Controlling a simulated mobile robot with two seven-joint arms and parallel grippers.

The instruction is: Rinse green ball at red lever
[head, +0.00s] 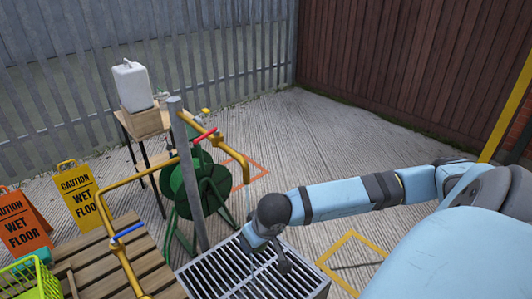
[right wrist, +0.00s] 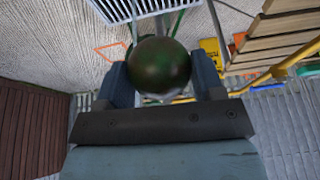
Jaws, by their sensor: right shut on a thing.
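The green ball (right wrist: 159,65) is dark, with brownish dirt smears, and sits between the two fingers of my right gripper (right wrist: 163,80) in the right wrist view. The gripper is shut on it. In the head view my right gripper (head: 268,255) hangs above the metal grate, and the ball is hidden or cannot be made out there. The red lever (head: 205,135) sits on a yellow pipe (head: 232,154) whose bent end (head: 246,178) points down, above and slightly left of my gripper. I cannot tell clearly whether water runs. My left gripper is not in view.
A slatted metal grate (head: 225,276) lies below my gripper. A blue lever (head: 128,231) is on another yellow pipe at left. A green hose reel (head: 186,190) and a grey post (head: 190,175) stand behind. Wet-floor signs (head: 80,195) and a wooden pallet (head: 150,268) are left.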

